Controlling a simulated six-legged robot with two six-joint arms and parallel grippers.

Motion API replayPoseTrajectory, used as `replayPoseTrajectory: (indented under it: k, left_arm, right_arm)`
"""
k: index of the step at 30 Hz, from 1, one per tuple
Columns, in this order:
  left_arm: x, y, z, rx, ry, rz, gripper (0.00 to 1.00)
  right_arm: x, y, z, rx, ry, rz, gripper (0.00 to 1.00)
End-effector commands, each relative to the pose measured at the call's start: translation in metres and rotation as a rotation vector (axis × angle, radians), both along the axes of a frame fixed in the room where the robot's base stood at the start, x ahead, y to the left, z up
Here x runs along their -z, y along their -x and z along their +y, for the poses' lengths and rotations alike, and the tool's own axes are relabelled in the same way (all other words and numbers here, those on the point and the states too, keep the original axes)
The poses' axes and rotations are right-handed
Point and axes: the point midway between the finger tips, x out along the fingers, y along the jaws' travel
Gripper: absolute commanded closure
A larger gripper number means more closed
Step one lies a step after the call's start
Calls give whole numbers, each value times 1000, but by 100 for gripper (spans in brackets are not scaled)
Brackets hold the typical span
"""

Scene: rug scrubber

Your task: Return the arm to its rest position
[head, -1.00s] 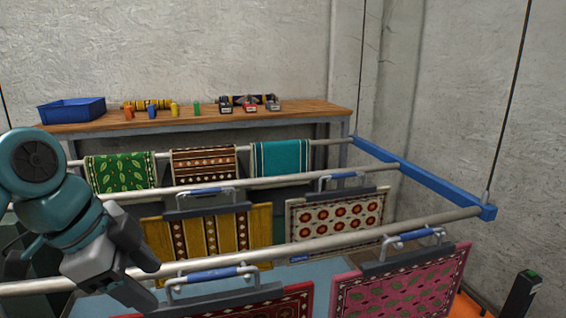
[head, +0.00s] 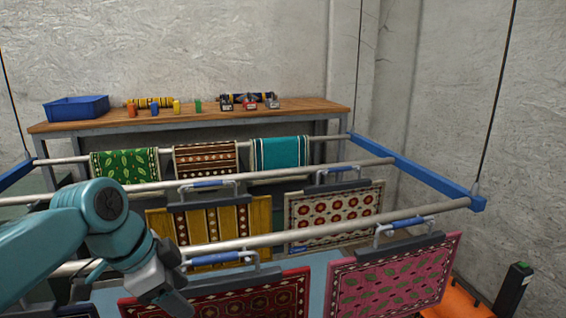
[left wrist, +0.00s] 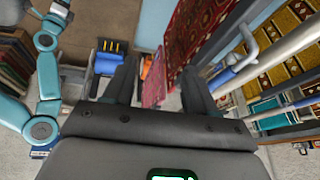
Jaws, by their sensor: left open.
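My left arm (head: 62,232) comes in from the left in the head view, bent, in front of the hanging rack. My left gripper (head: 186,281) is at its end, pointing down and right, near the front rail and left of the dark red rug (head: 238,300). In the left wrist view my left gripper (left wrist: 158,75) has its two dark fingers apart with nothing held between them. A red patterned rug (left wrist: 195,35) hangs beyond the fingers there. My right gripper is not seen in the head view.
Metal rails (head: 322,232) with blue end beams (head: 432,182) carry several hanging rugs, including a yellow one (head: 188,226) and a pink one (head: 395,281). A wooden bench (head: 320,109) stands behind, with a blue bin (head: 76,108) and small coloured bottles. A black post (head: 513,290) stands at right.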

Motion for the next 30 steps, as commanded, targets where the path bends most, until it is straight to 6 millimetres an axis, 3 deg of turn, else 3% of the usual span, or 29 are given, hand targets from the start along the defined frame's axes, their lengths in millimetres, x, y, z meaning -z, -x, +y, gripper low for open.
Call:
replayPoseTrajectory:
  k: [5,8,11,14,15,18,21,25,27,30]
  left_arm:
    - [68,-18,-11,-112,26,75,44]
    - [119,-24,-18,-202,48,129,44]
    - [189,-21,-26,-328,76,206,44]
    - [270,0,-34,-491,110,297,44]
    - [301,13,-37,-563,123,334,44]
    - [371,58,-43,-750,154,428,44]
    - [420,111,-49,-928,177,514,44]
    - [452,168,-53,-1112,197,592,44]
    - [459,188,-54,-1176,204,615,44]
    - [463,200,-55,-1223,211,627,44]
  right_arm:
    - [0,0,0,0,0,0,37]
    - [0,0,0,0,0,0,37]
    - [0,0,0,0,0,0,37]
    - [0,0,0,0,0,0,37]
    - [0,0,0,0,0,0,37]
    - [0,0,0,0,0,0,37]
    - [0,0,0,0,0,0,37]
    - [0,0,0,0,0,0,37]
    - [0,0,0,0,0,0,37]
    - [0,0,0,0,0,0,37]
